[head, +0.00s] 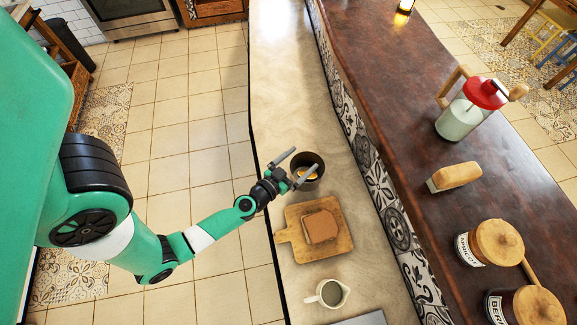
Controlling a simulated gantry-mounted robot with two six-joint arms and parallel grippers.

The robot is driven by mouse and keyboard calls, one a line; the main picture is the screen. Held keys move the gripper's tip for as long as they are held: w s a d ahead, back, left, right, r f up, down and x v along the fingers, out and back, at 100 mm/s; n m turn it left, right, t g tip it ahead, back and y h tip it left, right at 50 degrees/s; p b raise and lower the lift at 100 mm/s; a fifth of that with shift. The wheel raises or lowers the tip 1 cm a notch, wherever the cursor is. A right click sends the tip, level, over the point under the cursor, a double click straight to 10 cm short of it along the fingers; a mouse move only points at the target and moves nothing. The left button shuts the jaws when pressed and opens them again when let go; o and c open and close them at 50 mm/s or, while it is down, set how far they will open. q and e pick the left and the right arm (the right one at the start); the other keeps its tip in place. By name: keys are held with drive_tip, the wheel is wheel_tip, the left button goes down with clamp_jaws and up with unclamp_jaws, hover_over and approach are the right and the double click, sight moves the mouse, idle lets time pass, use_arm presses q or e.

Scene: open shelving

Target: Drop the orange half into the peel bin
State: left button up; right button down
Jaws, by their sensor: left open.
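A dark round bin (312,163) stands on the pale lower counter. An orange piece (305,173) shows inside it, partly hidden by my gripper. I take it for the orange half. My left gripper (300,161) is open over the bin, with its two grey fingers spread apart and nothing held between them. My right gripper is not in view.
A wooden board (291,237) with a brown block (320,227) lies just in front of the bin. The raised brown counter (400,100) holds a red-lidded jar (463,115), a loaf-like item (456,175) and wooden-lidded jars (490,243). The pale counter behind the bin is clear.

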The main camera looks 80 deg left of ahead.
use_arm(q)
drive_tip(key=v, duration=0.8)
drive_tip(key=shift+s+d, duration=0.25)
drive_tip(key=shift+s, duration=0.05)
